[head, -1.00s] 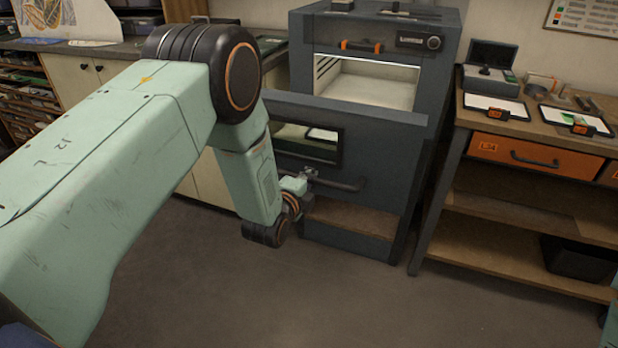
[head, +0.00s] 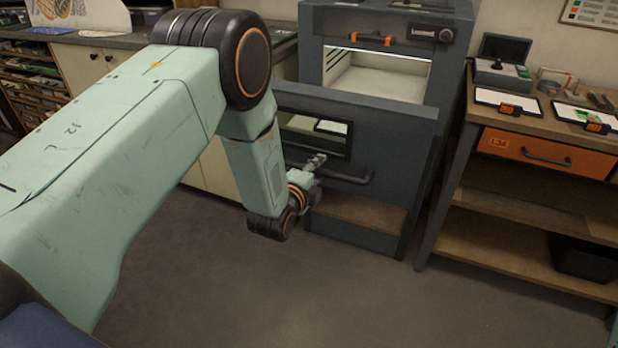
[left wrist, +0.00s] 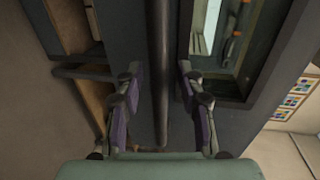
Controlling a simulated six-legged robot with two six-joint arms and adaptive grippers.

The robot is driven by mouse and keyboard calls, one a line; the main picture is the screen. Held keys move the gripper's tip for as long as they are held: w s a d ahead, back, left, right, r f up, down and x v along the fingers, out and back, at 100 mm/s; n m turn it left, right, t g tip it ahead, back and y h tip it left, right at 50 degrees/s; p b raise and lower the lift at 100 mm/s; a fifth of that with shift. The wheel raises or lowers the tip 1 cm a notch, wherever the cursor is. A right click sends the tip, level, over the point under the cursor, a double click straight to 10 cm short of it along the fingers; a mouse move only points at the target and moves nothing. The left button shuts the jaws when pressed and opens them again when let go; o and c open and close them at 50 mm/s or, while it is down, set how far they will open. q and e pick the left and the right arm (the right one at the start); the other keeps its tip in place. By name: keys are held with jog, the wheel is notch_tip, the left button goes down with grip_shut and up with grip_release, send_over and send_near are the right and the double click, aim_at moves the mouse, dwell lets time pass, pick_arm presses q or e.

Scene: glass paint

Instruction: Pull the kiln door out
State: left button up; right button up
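The kiln (head: 455,70) is a dark grey cabinet at the upper middle of the head view. Its door (head: 400,145) is a dark panel with a window, and the pale chamber shows open above its top edge. A dark bar handle (head: 345,179) crosses the door below the window. My left gripper (head: 318,160) is at the handle's left part. In the left wrist view, the handle (left wrist: 160,50) runs upright between the two spread fingers of my left gripper (left wrist: 160,85), with a gap on each side. My right gripper is not in view.
A wooden bench (head: 490,200) with an orange drawer (head: 545,153) stands right of the kiln, with a black bin (head: 585,258) on its lower shelf. Cabinets (head: 100,65) stand to the left. The floor (head: 330,295) in front is clear.

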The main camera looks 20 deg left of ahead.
pick_arm(q)
jog(key=s+r, duration=0.2)
jog(key=s, duration=0.9)
jog(key=shift+a, duration=0.2)
jog(key=shift+r, duration=0.1)
jog(key=s+f+n+g, duration=0.7)
jog(key=s+f+n, duration=0.3)
jog(key=f+n, duration=0.2)
jog(key=s+f+n+g+b, duration=0.2)
jog(key=s+f+n+g, duration=0.1)
jog(key=s, duration=0.9)
jog(key=s+f+n+g+b, duration=0.2)
jog(key=s+f+g, duration=0.3)
jog(key=s, duration=0.8)
notch_tip(320, 180, down, 3)
jog(key=shift+s+d+f+n+g+y, duration=0.15)
jog(key=shift+n+g+y, duration=0.2)
jog(key=shift+n, duration=0.55)
